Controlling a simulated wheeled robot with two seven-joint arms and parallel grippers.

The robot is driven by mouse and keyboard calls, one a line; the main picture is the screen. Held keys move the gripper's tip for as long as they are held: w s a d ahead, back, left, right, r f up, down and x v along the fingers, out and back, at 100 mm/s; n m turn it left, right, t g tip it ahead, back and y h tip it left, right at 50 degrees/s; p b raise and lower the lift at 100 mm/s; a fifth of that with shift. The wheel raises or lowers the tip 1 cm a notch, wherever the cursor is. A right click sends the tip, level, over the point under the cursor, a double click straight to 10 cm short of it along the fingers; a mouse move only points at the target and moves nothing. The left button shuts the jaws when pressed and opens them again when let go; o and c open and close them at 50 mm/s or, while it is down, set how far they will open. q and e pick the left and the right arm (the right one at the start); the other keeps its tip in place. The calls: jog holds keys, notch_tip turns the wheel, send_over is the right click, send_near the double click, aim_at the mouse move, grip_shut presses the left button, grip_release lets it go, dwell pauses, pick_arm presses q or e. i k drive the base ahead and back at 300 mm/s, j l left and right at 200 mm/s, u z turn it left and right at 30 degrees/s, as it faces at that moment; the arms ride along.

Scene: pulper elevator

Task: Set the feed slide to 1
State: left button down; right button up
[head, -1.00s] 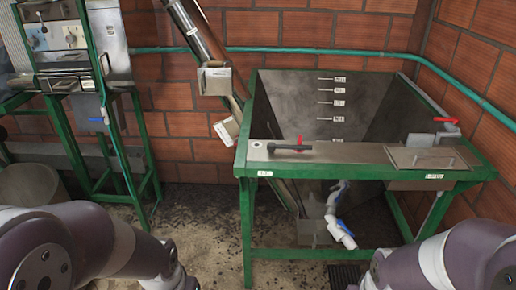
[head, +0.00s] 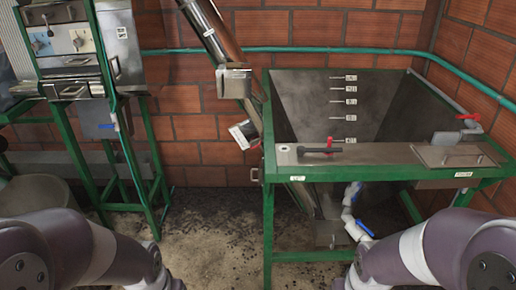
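The steel machine (head: 72,62) in the green frame stands at the upper left in the head view. Its front carries small knobs (head: 77,41) and a narrow plate with a slot (head: 73,91) low down. No part in view is readably labelled as the feed slide or with a 1, so I cannot tell which part it is. A blue-handled valve (head: 108,127) hangs below the machine's right side. My left and right arms show at the bottom corners, but both grippers are out of view.
A green-framed steel tank (head: 395,160) with a black handle (head: 318,150) and red handles (head: 468,116) stands at the right. A slanted tube (head: 212,32) rises between machine and tank. Dark-speckled floor (head: 205,225) is open between them. A grey round bin (head: 30,193) is at the left.

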aim_at(259, 141)
jog(key=i+j, duration=0.4)
jog(key=i, duration=0.2)
jog(key=i+j, duration=0.45)
jog(key=i, duration=0.15)
jog(key=i+j, duration=0.4)
jog(key=i, duration=0.25)
jog(key=z, duration=0.05)
